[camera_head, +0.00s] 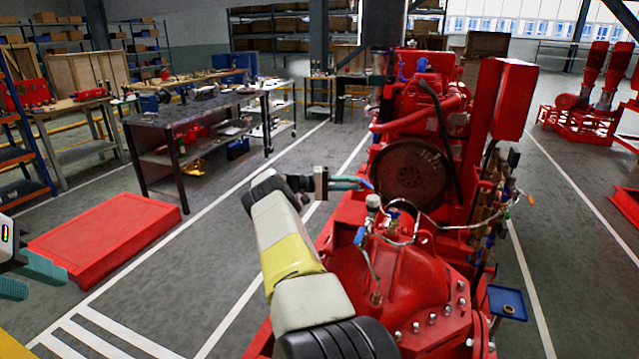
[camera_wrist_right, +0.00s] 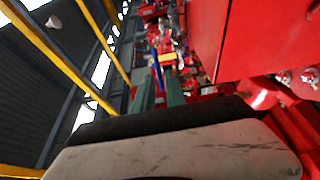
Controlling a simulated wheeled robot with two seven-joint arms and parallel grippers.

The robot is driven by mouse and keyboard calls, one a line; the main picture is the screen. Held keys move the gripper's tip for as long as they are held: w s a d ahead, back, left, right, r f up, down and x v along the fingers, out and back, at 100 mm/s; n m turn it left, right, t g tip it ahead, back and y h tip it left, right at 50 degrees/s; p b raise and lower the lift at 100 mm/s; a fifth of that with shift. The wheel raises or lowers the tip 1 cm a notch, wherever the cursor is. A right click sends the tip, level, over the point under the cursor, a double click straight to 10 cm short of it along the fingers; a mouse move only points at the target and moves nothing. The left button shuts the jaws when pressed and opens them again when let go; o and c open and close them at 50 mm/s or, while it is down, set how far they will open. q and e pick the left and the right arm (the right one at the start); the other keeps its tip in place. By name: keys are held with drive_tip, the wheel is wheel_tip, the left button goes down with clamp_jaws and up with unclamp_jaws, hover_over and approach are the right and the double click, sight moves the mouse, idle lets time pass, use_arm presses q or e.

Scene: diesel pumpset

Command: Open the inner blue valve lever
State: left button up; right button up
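My right gripper (camera_head: 358,184) reaches in from the left side of the red pumpset, its teal fingers close together and level. A small blue lever (camera_head: 368,184) shows just past their tips. In the right wrist view, the blue lever (camera_wrist_right: 156,68) runs down between the two teal fingers (camera_wrist_right: 161,90); I cannot tell whether both touch it. Other blue valve parts sit on the pump's small pipes, one at the left (camera_head: 360,236) and one at the middle (camera_head: 393,216). My left gripper (camera_head: 30,278) is at the far left edge, empty, its fingers apart.
The red engine and its flywheel (camera_head: 409,175) stand right behind the right gripper. A thin braided hose (camera_head: 455,226) crosses above the red pump casing (camera_head: 420,290). A red block (camera_head: 105,235) lies on the floor at left, before a dark workbench (camera_head: 190,118). Floor between is clear.

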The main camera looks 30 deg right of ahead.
drive_tip(key=a+n+t, duration=0.1)
drive_tip(key=a, duration=0.1)
drive_tip(key=w+a+n+t+h, duration=0.1)
drive_tip(key=a, duration=0.2)
drive_tip(key=w+a+t+h, duration=0.1)
drive_tip(key=a+t, duration=0.1)
drive_tip(key=a, duration=0.1)
drive_tip(key=shift+w+r+n, duration=0.1)
drive_tip(key=shift+w+n, duration=0.05)
drive_tip(key=shift+n, duration=0.25)
clamp_jaws()
drive_tip(key=s+a+n+t, duration=0.2)
drive_tip(key=s+a+t, duration=0.1)
drive_tip(key=a, duration=0.2)
drive_tip(key=d, duration=0.4)
drive_tip(key=s+d, duration=0.1)
drive_tip(key=d, duration=0.8)
drive_tip(key=shift+s+d, duration=0.1)
drive_tip(key=shift+s, duration=0.05)
drive_tip(key=shift+d+m+g, duration=0.1)
drive_tip(key=shift+m+g, duration=0.2)
drive_tip(key=shift+g, duration=0.1)
